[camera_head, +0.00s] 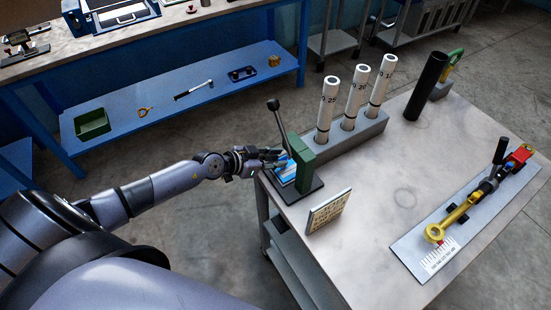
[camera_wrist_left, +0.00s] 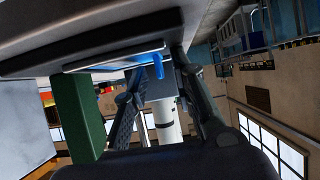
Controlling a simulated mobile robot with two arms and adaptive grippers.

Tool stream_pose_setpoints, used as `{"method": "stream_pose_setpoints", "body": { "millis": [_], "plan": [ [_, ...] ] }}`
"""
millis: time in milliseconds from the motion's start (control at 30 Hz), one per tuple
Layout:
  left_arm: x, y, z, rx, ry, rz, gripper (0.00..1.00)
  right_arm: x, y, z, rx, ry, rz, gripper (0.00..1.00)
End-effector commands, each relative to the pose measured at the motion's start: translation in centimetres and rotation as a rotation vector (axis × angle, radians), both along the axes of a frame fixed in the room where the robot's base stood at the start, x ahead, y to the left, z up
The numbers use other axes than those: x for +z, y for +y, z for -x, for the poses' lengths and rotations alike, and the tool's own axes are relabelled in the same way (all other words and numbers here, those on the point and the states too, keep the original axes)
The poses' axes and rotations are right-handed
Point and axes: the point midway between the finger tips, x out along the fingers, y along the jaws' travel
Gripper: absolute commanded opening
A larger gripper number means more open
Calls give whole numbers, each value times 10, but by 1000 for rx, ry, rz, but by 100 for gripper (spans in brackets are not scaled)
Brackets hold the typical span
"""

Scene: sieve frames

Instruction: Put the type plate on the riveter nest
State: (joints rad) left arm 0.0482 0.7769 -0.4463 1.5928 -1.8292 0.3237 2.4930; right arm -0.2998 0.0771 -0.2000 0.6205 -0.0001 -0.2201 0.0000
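The riveter, with a green column (camera_head: 300,163) and a dark lever, stands on a dark base at the table's near left corner. Its nest (camera_head: 284,172) shows as a blue and pale patch beside the column. My left gripper (camera_head: 280,159) is at the nest, left of the column. In the left wrist view, a thin pale-edged plate (camera_wrist_left: 115,58), seemingly the type plate, lies flat against the nest area, with a blue peg (camera_wrist_left: 158,67) beside it. Whether the plate is fully seated is unclear. My right gripper is out of view.
Behind the riveter, a grey block (camera_head: 375,128) holds three white tubes. A plate with a yellow-ended tool (camera_head: 437,232) lies at the right. The table's middle (camera_head: 400,180) is clear.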

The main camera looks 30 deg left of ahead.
Motion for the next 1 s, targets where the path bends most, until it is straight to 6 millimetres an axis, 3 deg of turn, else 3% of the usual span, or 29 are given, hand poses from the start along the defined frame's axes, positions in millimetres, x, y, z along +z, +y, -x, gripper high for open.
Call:
{"method": "stream_pose_setpoints", "body": {
  "millis": [333, 800, 1000],
  "plan": [
    [4, 0, 0, -1, -1, -2, 25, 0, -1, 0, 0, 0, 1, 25],
    [44, 39, 66, -1, 4, -3, 25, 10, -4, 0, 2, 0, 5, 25],
    [56, 50, 84, 0, 3, -2, 25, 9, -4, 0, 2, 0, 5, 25]
  ]
}}
